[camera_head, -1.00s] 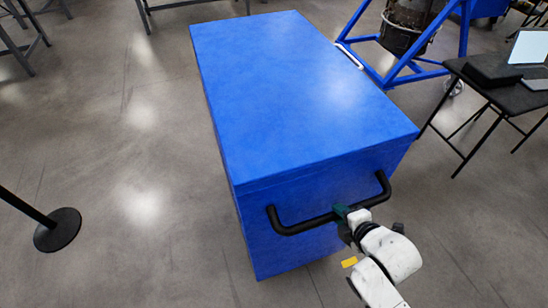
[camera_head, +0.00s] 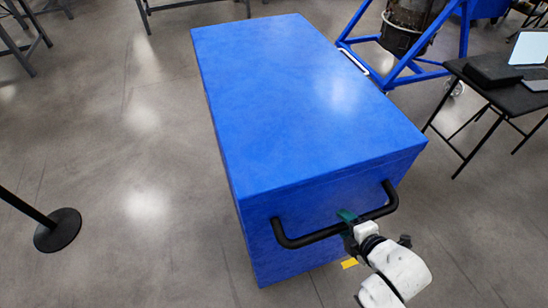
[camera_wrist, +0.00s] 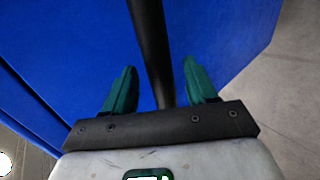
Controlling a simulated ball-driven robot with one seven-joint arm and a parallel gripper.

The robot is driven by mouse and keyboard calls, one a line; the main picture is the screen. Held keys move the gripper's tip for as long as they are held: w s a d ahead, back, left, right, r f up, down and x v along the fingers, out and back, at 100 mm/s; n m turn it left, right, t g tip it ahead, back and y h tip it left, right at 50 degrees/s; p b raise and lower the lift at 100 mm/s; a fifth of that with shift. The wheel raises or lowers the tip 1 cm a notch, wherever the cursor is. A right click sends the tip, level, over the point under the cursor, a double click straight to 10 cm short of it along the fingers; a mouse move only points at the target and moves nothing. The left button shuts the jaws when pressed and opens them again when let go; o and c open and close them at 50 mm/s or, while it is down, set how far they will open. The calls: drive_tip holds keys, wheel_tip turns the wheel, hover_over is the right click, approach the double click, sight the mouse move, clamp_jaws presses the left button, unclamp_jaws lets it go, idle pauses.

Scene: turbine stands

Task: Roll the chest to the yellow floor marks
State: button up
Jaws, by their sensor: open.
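The blue chest (camera_head: 305,95) stands on the floor in the middle of the head view, its black bar handle (camera_head: 302,241) on the near end. My gripper (camera_head: 347,216) is at the handle, right of its middle. In the wrist view the two green fingers of my gripper (camera_wrist: 160,88) are apart, with the black handle (camera_wrist: 150,45) running between them. Gaps show on both sides of the bar. A yellow floor mark (camera_head: 349,263) shows on the floor by the chest's near end, left of my arm. Any other yellow marks are not in view.
A blue turbine stand (camera_head: 408,73) is close to the chest's far right side. A black table (camera_head: 500,90) with a laptop stands at the right. A post base (camera_head: 58,230) is on the floor at the left. The floor left of the chest is mostly clear.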

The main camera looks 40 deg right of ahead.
drive_tip(key=shift+o, duration=0.7)
drive_tip(key=v, duration=0.7)
idle(0.4)
